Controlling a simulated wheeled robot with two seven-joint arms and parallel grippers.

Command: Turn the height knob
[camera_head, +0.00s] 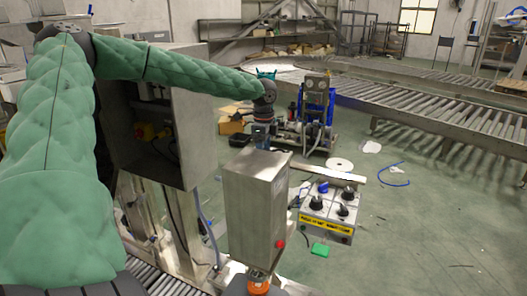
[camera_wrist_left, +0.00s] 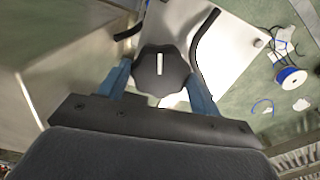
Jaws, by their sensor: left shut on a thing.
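The height knob, a black lobed knob (camera_wrist_left: 163,70) with a white pointer line, sits on a pale metal plate (camera_wrist_left: 222,40) in the left wrist view. My left gripper (camera_wrist_left: 158,78) has one blue finger on each side of it and is shut on it. The white line stands almost upright in that view. In the head view my left gripper (camera_head: 262,142) points down at the top of a tall steel box (camera_head: 252,205). The knob and the fingertips are hidden there. My right gripper does not show in either view.
A control panel (camera_head: 329,226) with several black knobs and a blue one stands right of the steel box. A red button (camera_head: 280,244) is on the box's side. A steel cabinet (camera_head: 150,120) stands to the left, roller conveyors (camera_head: 430,95) behind. The floor at right is mostly clear.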

